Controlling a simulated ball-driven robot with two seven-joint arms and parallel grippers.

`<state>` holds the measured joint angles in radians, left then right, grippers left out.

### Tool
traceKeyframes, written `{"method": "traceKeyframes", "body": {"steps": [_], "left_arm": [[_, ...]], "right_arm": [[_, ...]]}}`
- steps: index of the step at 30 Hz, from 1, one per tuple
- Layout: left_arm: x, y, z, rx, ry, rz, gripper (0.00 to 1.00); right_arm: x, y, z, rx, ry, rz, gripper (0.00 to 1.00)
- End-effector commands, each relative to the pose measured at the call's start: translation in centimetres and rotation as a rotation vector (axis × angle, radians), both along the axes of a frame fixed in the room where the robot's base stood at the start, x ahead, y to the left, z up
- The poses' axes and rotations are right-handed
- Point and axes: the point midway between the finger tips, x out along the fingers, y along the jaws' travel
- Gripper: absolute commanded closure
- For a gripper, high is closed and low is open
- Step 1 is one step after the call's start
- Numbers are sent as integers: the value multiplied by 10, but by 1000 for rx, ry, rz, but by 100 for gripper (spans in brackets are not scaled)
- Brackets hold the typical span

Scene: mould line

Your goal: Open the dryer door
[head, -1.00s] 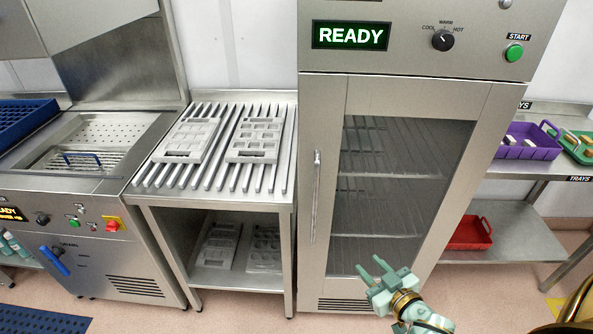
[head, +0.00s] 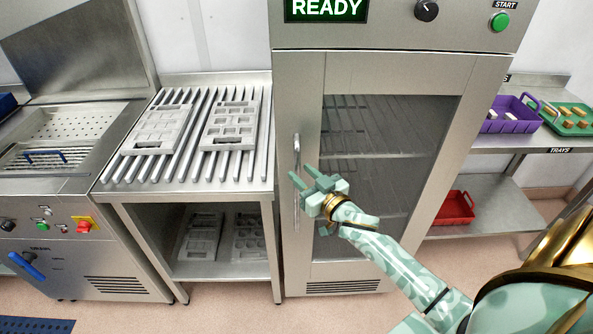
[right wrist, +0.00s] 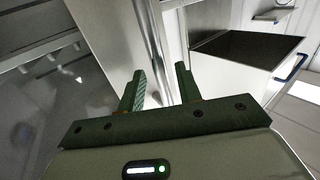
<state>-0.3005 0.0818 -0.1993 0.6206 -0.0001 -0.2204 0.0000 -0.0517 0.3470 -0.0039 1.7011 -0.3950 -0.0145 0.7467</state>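The dryer (head: 395,62) is a tall steel cabinet with a lit READY display (head: 326,9). Its glass-panelled door (head: 300,80) is shut. The vertical bar handle (head: 297,150) is on the door's left side. My right gripper (head: 303,175) is in front of the door, its fingers pointing at the handle at about mid-height. In the right wrist view the fingers (right wrist: 161,78) are apart, and the handle bar (right wrist: 153,45) runs down between them. I cannot tell whether they touch it. My left gripper is not in view.
A slatted steel table (head: 190,190) with two grey moulds (head: 228,126) stands left of the dryer. Shelves on the right hold a purple tray (head: 510,122), a green tray (head: 567,122) and a red tray (head: 455,210). The floor before the dryer looks clear.

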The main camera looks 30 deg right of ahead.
Motion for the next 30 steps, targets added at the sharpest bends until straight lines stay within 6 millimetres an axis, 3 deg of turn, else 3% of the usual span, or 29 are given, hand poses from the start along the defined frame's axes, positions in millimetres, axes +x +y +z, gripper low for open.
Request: {"method": "traceKeyframes", "body": {"steps": [6, 16, 20, 30], "left_arm": [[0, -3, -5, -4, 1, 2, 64], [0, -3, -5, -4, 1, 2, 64], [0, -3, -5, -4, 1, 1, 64], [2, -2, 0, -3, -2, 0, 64]], "right_arm": [[27, 1, -1, -1, 0, -1, 66], [31, 1, 0, 0, 1, 0, 66], [30, 1, 0, 0, 1, 0, 99], [22, 4, 1, 0, 1, 15, 100]]}}
